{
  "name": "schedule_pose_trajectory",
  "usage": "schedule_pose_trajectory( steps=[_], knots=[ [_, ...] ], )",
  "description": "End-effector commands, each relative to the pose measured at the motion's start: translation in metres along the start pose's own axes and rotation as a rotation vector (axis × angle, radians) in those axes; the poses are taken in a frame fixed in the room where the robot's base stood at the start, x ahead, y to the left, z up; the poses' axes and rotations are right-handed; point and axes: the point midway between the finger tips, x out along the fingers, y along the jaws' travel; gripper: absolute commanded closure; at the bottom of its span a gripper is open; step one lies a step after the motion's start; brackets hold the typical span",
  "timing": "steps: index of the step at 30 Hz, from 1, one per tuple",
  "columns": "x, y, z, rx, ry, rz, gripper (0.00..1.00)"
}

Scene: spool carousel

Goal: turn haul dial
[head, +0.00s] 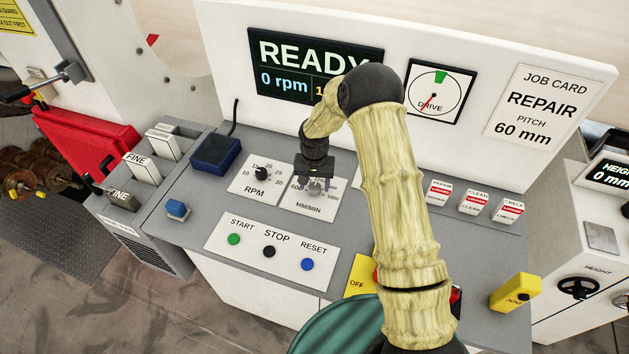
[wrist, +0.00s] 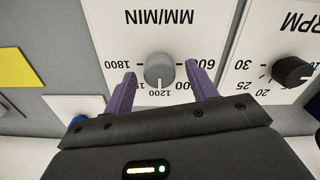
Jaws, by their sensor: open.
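The haul dial is the grey knob (wrist: 159,71) on the white MM/MIN plate (wrist: 122,32). In the wrist view its pointer mark faces the 1200 label. My gripper (wrist: 159,88) is open, with one purple finger on each side of the knob and a gap between each finger and the knob. I cannot tell how far down over the knob the fingers reach. In the head view my gripper (head: 314,185) is over the MM/MIN plate (head: 308,205) and hides most of the knob.
The black RPM knob (head: 261,173) is just left of my gripper in the head view; it also shows in the wrist view (wrist: 291,71). START, STOP (head: 269,251) and RESET buttons lie in front. The READY screen (head: 310,68) stands behind. A blue box (head: 216,153) is at left.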

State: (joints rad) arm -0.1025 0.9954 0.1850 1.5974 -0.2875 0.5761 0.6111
Motion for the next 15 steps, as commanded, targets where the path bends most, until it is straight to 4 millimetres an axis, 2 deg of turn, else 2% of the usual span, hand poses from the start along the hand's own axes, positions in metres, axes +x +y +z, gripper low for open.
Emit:
schedule_pose_trajectory(
  steps=[6, 12, 13, 15],
  knots=[
    [0.0002, 0.0001, -0.0003, 0.000, 0.001, 0.000, 0.45],
    [-0.0001, 0.0000, -0.0003, 0.000, 0.001, 0.000, 0.84],
    [-0.0001, 0.0000, -0.0003, 0.000, 0.001, 0.000, 0.87],
    [-0.0002, 0.0000, -0.0003, 0.000, 0.001, 0.000, 0.87]
  ],
)
